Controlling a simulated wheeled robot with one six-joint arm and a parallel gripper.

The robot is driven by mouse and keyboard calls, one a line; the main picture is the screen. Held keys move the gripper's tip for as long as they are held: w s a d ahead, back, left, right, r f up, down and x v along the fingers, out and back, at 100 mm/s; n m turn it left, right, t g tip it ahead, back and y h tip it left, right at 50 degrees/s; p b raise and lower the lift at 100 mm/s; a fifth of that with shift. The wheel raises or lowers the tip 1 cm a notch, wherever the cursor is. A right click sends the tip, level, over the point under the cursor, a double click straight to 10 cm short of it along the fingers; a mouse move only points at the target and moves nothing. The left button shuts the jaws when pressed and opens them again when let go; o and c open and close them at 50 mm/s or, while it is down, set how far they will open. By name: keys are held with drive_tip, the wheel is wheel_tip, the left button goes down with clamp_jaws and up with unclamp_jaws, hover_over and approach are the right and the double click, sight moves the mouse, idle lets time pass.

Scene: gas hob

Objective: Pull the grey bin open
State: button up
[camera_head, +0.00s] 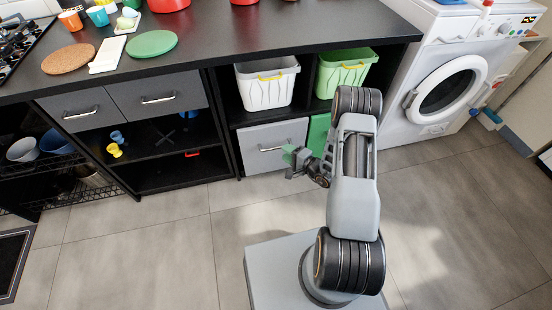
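The grey bin (258,134) is a grey front with a silver bar handle (272,147), low in the right part of the black unit. It looks closed, flush with the unit. My gripper (292,162) is in front of the bin's right side, just right of the handle and a little lower in the picture. A green patch shows at its fingers; I cannot tell whether it is part of the gripper. The fingers are too small to tell whether they are open or shut, and I see no clear contact with the handle.
A green bin (318,132) stands right of the grey one, partly behind my arm. White (267,88) and green (343,72) baskets sit above. Two grey drawers (80,107) are further left. A washing machine (440,85) stands at right. The tiled floor (180,235) in front is clear.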

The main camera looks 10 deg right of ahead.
sight(276, 148)
drive_tip(key=d+f+m+t+h+b, duration=0.1)
drive_tip(key=d+f+m+h+b, duration=0.15)
drive_tip(key=f, duration=0.55)
drive_tip(key=shift+n+h, duration=0.25)
drive_tip(key=shift+h, duration=0.1)
drive_tip(key=shift+d+b+x, duration=0.1)
drive_tip(key=shift+b+x, duration=0.8)
drive_tip(key=shift+x, duration=2.25)
drive_tip(key=shift+d+b+x, duration=0.15)
drive_tip(key=shift+b+x, duration=0.75)
drive_tip(key=shift+x, duration=2.25)
drive_tip(key=shift+w, duration=0.15)
clamp_jaws()
